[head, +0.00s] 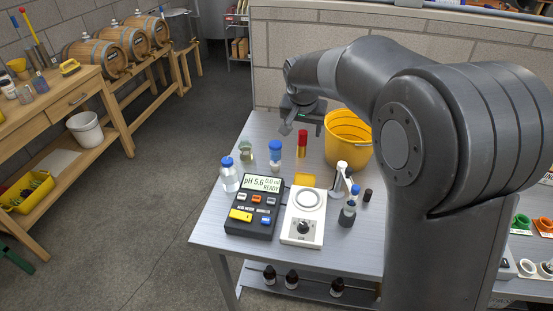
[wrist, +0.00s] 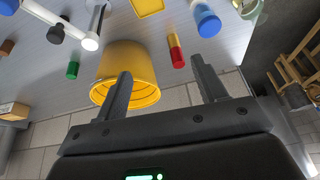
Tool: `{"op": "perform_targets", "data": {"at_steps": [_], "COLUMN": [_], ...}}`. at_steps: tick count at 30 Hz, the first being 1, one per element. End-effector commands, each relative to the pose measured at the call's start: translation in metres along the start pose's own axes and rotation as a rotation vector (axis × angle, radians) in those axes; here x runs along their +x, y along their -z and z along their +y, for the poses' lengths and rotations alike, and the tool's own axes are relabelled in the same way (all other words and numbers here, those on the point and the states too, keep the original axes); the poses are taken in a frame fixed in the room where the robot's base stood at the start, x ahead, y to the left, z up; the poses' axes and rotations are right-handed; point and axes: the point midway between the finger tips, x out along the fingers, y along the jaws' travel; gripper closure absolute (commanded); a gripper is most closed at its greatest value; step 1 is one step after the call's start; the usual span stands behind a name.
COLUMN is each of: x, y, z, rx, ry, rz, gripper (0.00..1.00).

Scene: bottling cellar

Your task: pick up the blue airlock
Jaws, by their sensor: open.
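A short blue-and-white cylinder, which looks like the blue airlock (head: 275,147), stands on the grey table left of a red-and-yellow cylinder (head: 302,144). In the wrist view the blue airlock (wrist: 207,22) is near the top edge, with the red-and-yellow cylinder (wrist: 175,50) closer to my fingers. My gripper (head: 302,128) is open and empty above the back of the table, behind both cylinders. In the wrist view my gripper (wrist: 160,72) has its fingers wide apart, touching nothing.
A yellow bucket (head: 346,140) stands right of my gripper. A blue-capped bottle (head: 229,176), a pH meter (head: 253,206), a white stirrer (head: 304,215) and a small yellow tray (head: 304,180) stand further forward. A greenish glass jar (head: 246,151) is left of the airlock. A block wall is behind the table.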

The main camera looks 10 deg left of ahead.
Motion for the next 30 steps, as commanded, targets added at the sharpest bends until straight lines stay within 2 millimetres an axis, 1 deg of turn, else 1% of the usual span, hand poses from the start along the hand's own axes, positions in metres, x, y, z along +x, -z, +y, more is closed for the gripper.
{"op": "perform_targets", "data": {"at_steps": [1, 3, 6, 9, 12, 17, 24, 30], "x": [0.017, 0.035, 0.058, 0.074, 0.082, 0.094, 0.131, 0.147], "y": [0.003, 0.006, 0.008, 0.009, 0.008, 0.008, 0.008, 0.009], "z": [-0.019, -0.041, -0.068, -0.086, -0.097, -0.100, -0.098, -0.098], "rx": [-0.006, -0.007, -0.008, -0.008, -0.007, -0.006, -0.006, -0.006], "ry": [-0.005, -0.010, -0.017, -0.021, -0.022, -0.024, -0.026, -0.024], "rz": [-0.004, -0.004, -0.002, 0.001, 0.003, 0.003, 0.001, 0.003], "gripper": [0.35, 0.35, 0.35, 0.35, 0.35, 0.35, 0.35, 0.35]}}
